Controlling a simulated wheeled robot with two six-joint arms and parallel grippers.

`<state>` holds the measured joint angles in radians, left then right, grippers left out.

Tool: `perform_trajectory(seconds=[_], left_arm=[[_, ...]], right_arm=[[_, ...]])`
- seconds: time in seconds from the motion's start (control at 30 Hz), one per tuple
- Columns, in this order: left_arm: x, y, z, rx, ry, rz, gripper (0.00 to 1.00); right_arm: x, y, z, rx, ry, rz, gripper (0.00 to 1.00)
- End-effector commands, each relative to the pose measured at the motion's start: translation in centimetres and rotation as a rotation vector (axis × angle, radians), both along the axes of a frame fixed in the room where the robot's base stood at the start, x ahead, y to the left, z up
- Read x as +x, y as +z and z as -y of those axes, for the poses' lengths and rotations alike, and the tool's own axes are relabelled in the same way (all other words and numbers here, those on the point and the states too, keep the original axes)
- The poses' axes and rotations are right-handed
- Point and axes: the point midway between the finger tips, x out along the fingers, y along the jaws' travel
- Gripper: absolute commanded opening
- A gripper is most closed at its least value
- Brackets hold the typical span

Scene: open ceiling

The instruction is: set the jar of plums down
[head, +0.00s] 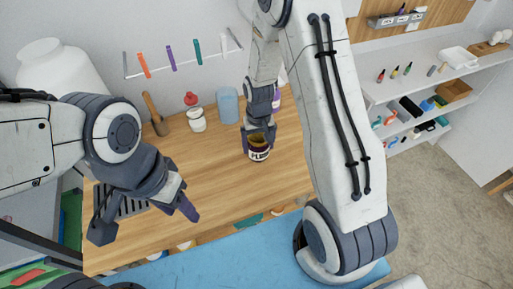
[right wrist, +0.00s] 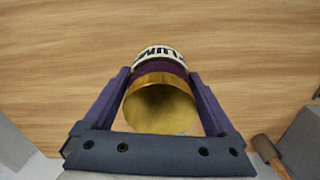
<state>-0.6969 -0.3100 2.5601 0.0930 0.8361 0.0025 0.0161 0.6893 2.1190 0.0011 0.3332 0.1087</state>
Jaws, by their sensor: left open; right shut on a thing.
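The jar of plums (head: 258,152) is a dark purple jar with a white label and a gold lid. My right gripper (head: 258,133) is shut on it from above, over the wooden worktop (head: 215,175). In the right wrist view the gold lid (right wrist: 162,108) sits between the two fingers of the right gripper (right wrist: 160,85), and part of the label shows beyond it. I cannot tell whether the jar's base touches the wood. My left gripper (head: 147,217) is open and empty at the front left of the worktop.
A wooden mallet (head: 155,115), a red-topped white jar (head: 196,119) and a blue canister (head: 228,106) stand along the back. Wood around the held jar is clear. Shelves (head: 440,85) with small goods are at right.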

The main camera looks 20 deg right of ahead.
Motion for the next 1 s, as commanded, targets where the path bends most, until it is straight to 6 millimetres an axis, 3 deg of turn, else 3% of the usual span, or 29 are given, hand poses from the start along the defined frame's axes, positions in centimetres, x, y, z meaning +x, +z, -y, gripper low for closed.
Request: perform_trajectory(seconds=[0.2, 0.5, 0.93, 0.97, 1.0], left_arm=[[0.0, 0.6, 0.0, 0.0, 0.0, 0.0, 0.5], [0.0, 1.9, 0.0, 0.0, 0.0, 0.0, 0.5], [0.0, 1.4, 0.0, 0.0, -0.001, 0.0, 0.5], [0.0, 1.4, 0.0, 0.0, 0.0, 0.0, 0.5], [0.0, 1.5, 0.0, 0.0, 0.0, 0.0, 0.5]], right_arm=[[1.1, -0.9, -0.2, 0.0, 0.002, -0.001, 0.0], [1.1, -4.3, -0.3, 0.0, 0.003, -0.002, 0.0], [1.1, -5.1, -0.3, 0.0, 0.003, 0.002, 0.0], [1.1, -5.1, -0.3, 0.0, 0.003, 0.0, 0.95], [1.1, -5.0, -0.3, 0.0, 0.003, 0.0, 1.0]])
